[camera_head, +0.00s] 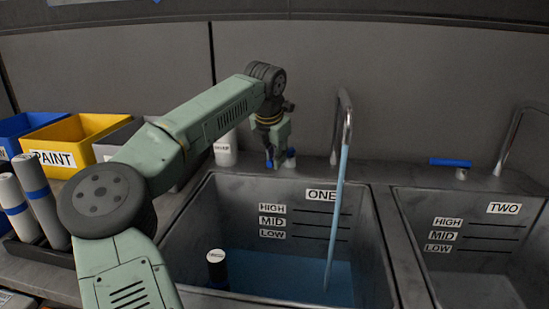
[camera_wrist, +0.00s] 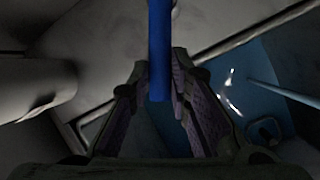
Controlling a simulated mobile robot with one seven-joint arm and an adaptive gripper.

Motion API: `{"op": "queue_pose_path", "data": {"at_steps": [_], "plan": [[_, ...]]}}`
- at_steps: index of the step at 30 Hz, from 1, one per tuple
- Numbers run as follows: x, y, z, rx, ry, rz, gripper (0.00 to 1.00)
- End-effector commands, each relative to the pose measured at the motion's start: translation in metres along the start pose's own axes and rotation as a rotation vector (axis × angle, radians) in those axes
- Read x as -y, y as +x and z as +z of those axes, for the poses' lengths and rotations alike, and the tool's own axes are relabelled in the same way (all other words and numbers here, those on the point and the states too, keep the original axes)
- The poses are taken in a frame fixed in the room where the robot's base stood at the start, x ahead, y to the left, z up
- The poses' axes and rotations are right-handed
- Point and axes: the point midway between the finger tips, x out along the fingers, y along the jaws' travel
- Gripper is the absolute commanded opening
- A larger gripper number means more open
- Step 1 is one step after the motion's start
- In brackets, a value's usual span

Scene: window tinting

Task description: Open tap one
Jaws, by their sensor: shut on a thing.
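Tap one's spout (camera_head: 347,110) rises behind the basin marked ONE (camera_head: 372,235), and a blue stream of water (camera_head: 338,210) falls from it into the basin. Blue water (camera_head: 290,275) lies in the basin below the LOW label. My gripper (camera_head: 281,160) is at the back rim, left of the spout, at tap one's blue handle (camera_head: 291,155). In the wrist view the handle (camera_wrist: 159,40) runs between the fingers of my gripper (camera_wrist: 158,82), which is shut on it. Most of the handle is hidden by my gripper in the head view.
A dark bottle with a white top (camera_head: 216,265) stands in basin one. Basin TWO (camera_head: 410,225), its blue handle (camera_head: 450,162) and spout (camera_head: 513,125) are at right. A white container (camera_head: 226,152) stands left of my gripper. Bins (camera_head: 75,135) and rolls (camera_head: 40,195) are at left.

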Motion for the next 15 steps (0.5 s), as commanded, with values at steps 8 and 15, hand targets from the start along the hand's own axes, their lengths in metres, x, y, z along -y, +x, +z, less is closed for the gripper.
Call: {"op": "queue_pose_path", "data": {"at_steps": [8,15], "plan": [[-0.0005,-0.0004,0.0006,-0.007,-0.049,0.023,0.0],[-0.0006,-0.0005,0.0007,-0.007,-0.053,0.024,0.0]]}}
